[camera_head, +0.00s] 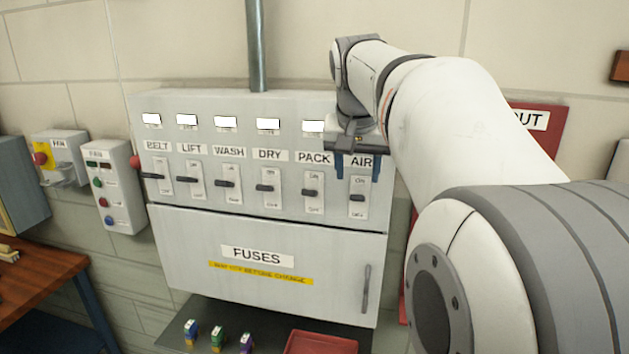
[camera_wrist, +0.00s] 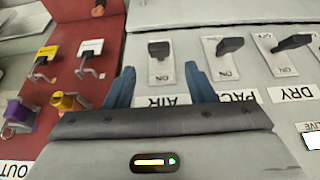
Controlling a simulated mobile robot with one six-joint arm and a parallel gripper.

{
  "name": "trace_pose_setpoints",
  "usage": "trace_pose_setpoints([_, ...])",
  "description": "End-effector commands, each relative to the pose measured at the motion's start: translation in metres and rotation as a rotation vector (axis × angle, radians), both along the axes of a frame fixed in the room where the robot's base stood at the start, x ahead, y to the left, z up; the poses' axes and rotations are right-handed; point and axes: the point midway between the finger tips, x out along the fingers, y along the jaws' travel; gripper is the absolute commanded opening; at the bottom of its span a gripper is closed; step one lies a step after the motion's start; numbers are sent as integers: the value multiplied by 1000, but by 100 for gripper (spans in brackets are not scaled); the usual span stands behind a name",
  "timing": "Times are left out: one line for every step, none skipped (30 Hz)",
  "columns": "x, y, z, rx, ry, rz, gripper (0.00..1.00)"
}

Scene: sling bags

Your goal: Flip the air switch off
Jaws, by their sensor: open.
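The air switch (camera_head: 357,198) is the rightmost lever on the grey switch panel (camera_head: 200,222), below the AIR label (camera_head: 361,162). Its dark lever sticks out from a pale plate; I cannot tell surely whether it sits on or off. The wrist view shows the air switch (camera_wrist: 159,49) upside down, with ON on the label side of its plate. My gripper (camera_head: 358,176) is open and empty, its two blue fingers in front of the AIR label, just above the lever. In the wrist view my gripper (camera_wrist: 159,74) has a finger on each side of the plate; no contact with the lever shows.
The pack switch (camera_head: 312,192) stands close left of the air switch, with several more levers beyond. A red board (camera_wrist: 75,65) with hooks and padlocks is close on the other side. The FUSES door (camera_head: 270,270) with its handle lies below. A red tray (camera_head: 320,343) sits beneath.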

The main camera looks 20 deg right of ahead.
Motion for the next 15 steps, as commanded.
trace_pose_setpoints([2,-2,-8,1,4,0,49])
trace_pose_setpoints([4,-3,-13,1,4,0,49])
trace_pose_setpoints([6,-4,-19,1,4,0,49])
trace_pose_setpoints([7,-6,-24,1,4,0,49])
trace_pose_setpoints([9,-7,-28,1,3,0,49])
trace_pose_setpoints([10,-8,-34,1,3,0,49])
trace_pose_setpoints([12,-9,-37,1,3,0,49])
trace_pose_setpoints([13,-10,-40,1,3,0,49])
trace_pose_setpoints([15,-11,-45,1,2,0,49])
trace_pose_setpoints([16,-11,-47,1,3,0,49])
trace_pose_setpoints([16,-12,-49,1,2,0,49])
trace_pose_setpoints([17,-12,-52,0,0,0,49])
trace_pose_setpoints([18,-12,-53,0,0,0,49])
trace_pose_setpoints([18,-13,-54,0,0,0,49])
trace_pose_setpoints([18,-13,-55,0,0,0,49])
